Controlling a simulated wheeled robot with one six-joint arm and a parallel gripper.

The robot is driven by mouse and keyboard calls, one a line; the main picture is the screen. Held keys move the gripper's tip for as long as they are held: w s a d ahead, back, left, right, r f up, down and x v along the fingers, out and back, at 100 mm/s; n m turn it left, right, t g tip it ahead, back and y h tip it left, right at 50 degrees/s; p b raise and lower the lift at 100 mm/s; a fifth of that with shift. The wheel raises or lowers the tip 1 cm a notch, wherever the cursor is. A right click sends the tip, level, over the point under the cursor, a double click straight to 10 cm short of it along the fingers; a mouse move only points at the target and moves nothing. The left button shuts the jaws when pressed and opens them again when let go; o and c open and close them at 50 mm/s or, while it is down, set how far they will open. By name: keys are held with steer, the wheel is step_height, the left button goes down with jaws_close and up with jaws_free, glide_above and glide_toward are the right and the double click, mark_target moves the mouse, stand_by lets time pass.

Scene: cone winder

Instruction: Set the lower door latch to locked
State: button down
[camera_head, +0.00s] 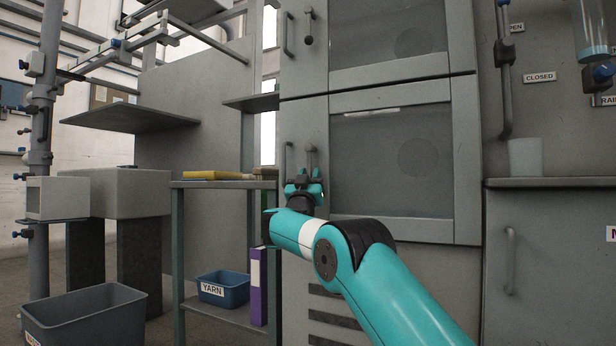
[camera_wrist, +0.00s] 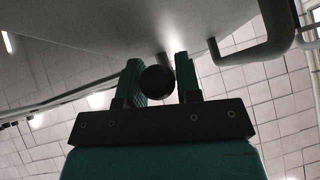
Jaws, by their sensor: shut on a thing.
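The lower door latch (camera_head: 311,158) is on the grey frame left of the lower door's window. Its pivot is at the top and its lever points about straight down into my gripper (camera_head: 304,180). My gripper hides the lever's lower end in the head view. In the wrist view, the latch's round dark knob (camera_wrist: 157,82) sits between the two green fingers of my gripper (camera_wrist: 159,72), which are shut on it. The lower door (camera_head: 390,160) is flush with the cabinet. No locked or unlocked marking is readable near the latch.
A bar handle (camera_head: 288,158) stands close left of the latch; it shows in the wrist view (camera_wrist: 268,35). The upper door has its own latch (camera_head: 309,27). A side table (camera_head: 220,184) with a yellow item is left of my gripper.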

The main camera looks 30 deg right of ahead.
steer(key=shift+w+m+g+h, duration=0.1)
steer(key=shift+m+g+h, duration=0.2)
steer(key=shift+m+g, duration=0.15)
steer(key=c, duration=0.8)
jaws_free()
steer(key=shift+a, duration=0.1)
steer(key=shift+c, duration=0.2)
